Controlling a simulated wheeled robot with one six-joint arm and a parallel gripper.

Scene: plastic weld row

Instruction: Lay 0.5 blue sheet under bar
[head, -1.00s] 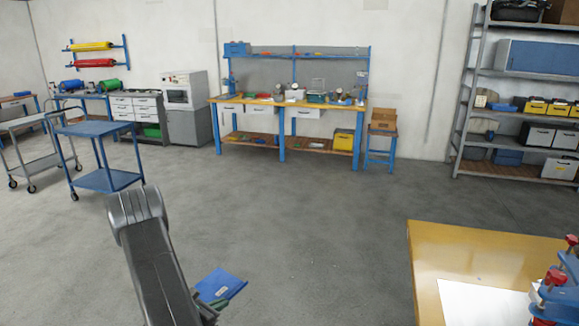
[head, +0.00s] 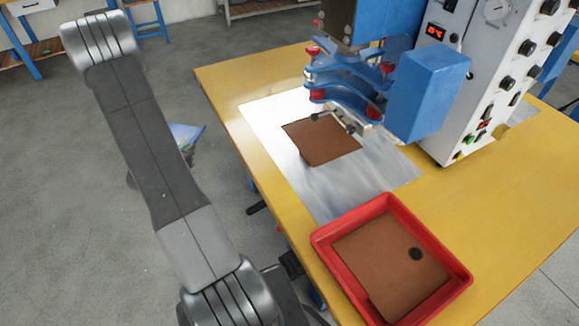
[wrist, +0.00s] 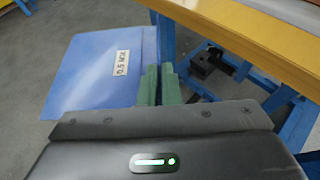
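The blue sheet (wrist: 90,72), with a white label reading 0.5, is in my gripper (wrist: 157,84); the green fingers are shut on its edge. In the head view the sheet (head: 188,133) shows partly behind my arm, out over the floor left of the table; my gripper is hidden there. The welding machine's blue head with red knobs (head: 345,80) stands over a metal plate (head: 345,185) on the table. The bar (head: 340,120) appears to be the thin metal part below the head. A brown sheet (head: 325,142) lies on the plate beneath it.
A red tray (head: 320,240) with a brown sheet having a dark round spot stands at the table's front. A white control cabinet (head: 475,80) is at the right. The yellow table edge (head: 225,125) lies between the blue sheet and the plate. The metal plate's front part is bare.

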